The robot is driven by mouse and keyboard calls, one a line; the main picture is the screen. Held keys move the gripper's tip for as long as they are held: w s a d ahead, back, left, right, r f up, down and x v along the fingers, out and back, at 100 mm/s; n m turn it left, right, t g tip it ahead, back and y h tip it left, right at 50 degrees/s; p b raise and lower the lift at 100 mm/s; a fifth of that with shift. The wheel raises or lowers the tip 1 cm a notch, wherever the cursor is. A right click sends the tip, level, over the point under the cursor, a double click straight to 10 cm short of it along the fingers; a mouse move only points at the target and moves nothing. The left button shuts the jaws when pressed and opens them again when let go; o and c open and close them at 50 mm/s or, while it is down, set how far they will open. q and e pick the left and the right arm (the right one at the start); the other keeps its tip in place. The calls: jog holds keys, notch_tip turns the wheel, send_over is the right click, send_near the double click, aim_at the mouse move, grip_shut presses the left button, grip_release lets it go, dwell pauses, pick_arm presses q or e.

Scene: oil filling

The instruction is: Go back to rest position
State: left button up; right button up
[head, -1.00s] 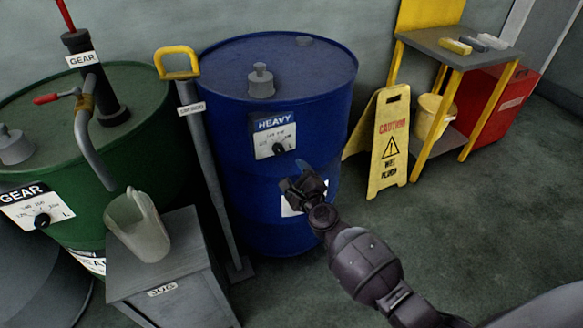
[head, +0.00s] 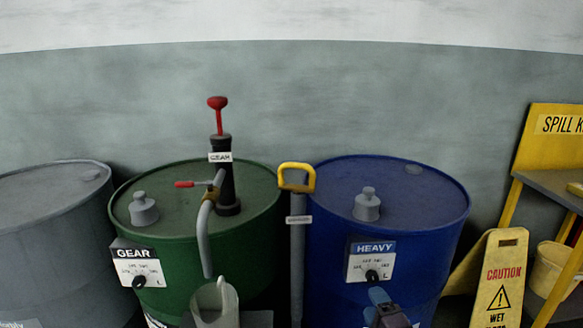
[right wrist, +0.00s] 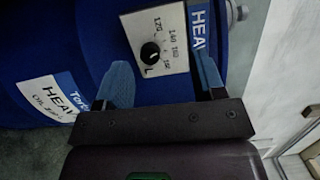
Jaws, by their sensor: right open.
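My right gripper (head: 382,308) shows at the bottom of the head view, in front of the blue HEAVY drum (head: 450,225). In the right wrist view its two blue-padded fingers (right wrist: 163,80) are spread apart with nothing between them. Beyond them is the drum's dial panel (right wrist: 158,45), which also shows in the head view (head: 371,262). I cannot tell whether the fingers touch the drum. My left gripper is in neither view.
A green GEAR drum (head: 185,250) with a red-handled pump (head: 227,175) stands left of the blue drum. A pitcher (head: 216,302) sits below its spout. A yellow-handled post (head: 297,225) stands between the drums. A yellow caution sign (head: 497,275) is at right.

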pick_arm(q)
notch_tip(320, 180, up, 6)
jog(key=p, duration=0.7)
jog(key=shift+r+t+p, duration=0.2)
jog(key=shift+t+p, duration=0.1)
pick_arm(e)
jog(key=s+d+f+n+g+h, duration=0.1)
jog(key=s+n, duration=0.4)
jog(key=s, duration=0.7)
jog(key=s+d+f+n+g+h, duration=0.1)
jog(key=s+d+n+g, duration=0.2)
jog(key=s, duration=1)
jog(key=s+d+f+n+g+h, duration=0.1)
jog(key=s+d+n+g, duration=0.1)
jog(key=s+n, duration=0.7)
jog(key=s, duration=0.4)
jog(key=shift+d+g, duration=0.4)
jog(key=shift+s+f, duration=0.1)
